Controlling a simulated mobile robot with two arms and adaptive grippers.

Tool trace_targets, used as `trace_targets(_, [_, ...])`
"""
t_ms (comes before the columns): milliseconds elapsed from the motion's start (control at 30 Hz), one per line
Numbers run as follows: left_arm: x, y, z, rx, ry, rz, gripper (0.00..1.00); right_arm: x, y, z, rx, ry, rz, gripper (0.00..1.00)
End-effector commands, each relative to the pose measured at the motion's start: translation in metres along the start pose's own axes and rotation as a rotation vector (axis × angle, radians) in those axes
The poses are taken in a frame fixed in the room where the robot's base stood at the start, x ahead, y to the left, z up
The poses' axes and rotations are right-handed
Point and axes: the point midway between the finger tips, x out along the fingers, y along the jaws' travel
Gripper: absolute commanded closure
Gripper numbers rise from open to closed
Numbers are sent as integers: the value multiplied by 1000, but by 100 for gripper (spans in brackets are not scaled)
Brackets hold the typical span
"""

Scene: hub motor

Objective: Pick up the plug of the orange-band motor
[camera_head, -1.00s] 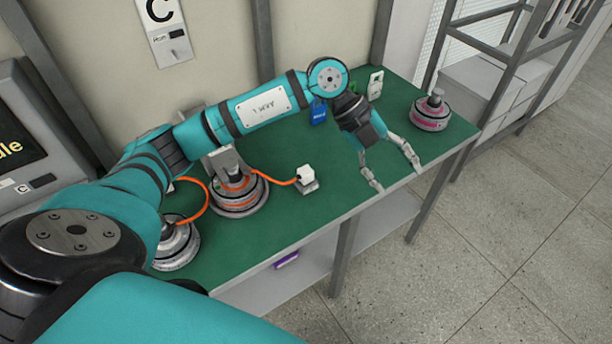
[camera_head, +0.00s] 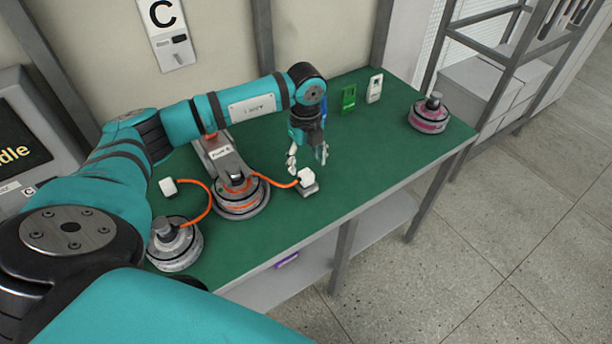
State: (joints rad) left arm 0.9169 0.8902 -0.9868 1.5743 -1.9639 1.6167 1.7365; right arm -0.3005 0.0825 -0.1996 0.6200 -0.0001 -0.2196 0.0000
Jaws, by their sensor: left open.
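The orange-band motor (camera_head: 240,203) stands on the green table, under a grey fixture. An orange cable runs from it to a white plug (camera_head: 306,177), which sits on a small grey block (camera_head: 310,190) near the table's front edge. My left gripper (camera_head: 308,164) points down and is open, its fingertips just behind and above the plug in the picture. I cannot tell whether a finger touches the plug. My right gripper is not in view.
A grey motor (camera_head: 174,249) stands at the table's left, with an orange cable to another white plug (camera_head: 168,187). A pink-band motor (camera_head: 430,117) stands at the right end. Green (camera_head: 348,99) and white (camera_head: 375,88) tags are at the back.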

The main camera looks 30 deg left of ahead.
Motion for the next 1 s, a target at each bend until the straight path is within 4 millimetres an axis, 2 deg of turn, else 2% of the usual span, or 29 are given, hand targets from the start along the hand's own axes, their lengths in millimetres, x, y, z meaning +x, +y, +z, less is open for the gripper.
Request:
trace_targets(233, [17,-1,1,1,1,2,40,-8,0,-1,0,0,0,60])
trace_targets(500, [55,-3,3,2,2,1,40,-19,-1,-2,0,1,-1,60])
trace_targets(800, [61,-3,3,2,0,-1,40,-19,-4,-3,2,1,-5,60])
trace_targets(1000, [60,-3,3,2,0,-1,67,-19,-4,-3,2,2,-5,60])
